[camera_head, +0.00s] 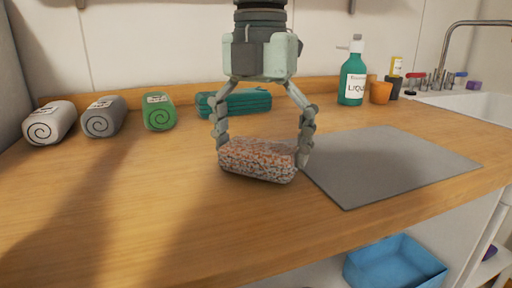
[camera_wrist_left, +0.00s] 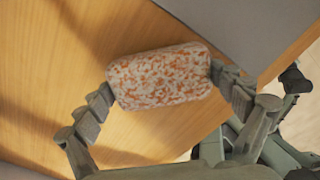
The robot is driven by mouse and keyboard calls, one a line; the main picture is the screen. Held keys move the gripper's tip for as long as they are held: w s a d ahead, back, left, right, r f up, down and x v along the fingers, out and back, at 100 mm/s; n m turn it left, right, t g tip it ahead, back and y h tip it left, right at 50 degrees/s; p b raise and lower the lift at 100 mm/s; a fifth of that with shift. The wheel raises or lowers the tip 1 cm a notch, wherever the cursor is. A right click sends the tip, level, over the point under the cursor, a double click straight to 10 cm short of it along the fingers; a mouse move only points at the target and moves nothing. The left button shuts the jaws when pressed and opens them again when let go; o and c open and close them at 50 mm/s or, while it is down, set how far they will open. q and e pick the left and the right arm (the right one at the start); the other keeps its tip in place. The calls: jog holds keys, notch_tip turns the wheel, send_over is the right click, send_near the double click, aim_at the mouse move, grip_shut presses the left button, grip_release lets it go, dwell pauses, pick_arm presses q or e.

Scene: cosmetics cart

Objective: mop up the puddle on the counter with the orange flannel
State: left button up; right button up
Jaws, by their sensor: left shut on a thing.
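The orange flannel (camera_head: 258,163) is a thick, rounded bundle speckled orange and white, near the middle of the wooden counter. My left gripper (camera_head: 262,148) comes down from above and is shut on it, one finger at each end. The left wrist view also shows the flannel (camera_wrist_left: 160,76) between the two fingers. It is at or just above the counter top; I cannot tell whether it touches. No puddle can be made out on the visible counter (camera_head: 150,200); the flannel and gripper hide part of the surface. My right gripper is not in view.
A grey mat (camera_head: 390,165) lies just right of the flannel. White (camera_head: 48,122), grey (camera_head: 103,117) and green (camera_head: 159,112) rolls and a teal bundle (camera_head: 240,103) line the back. The left front counter is clear.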

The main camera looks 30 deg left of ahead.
pick_arm(q)
notch_tip(320, 180, up, 8)
jog(key=p, duration=0.5)
jog(key=shift+f, duration=0.2)
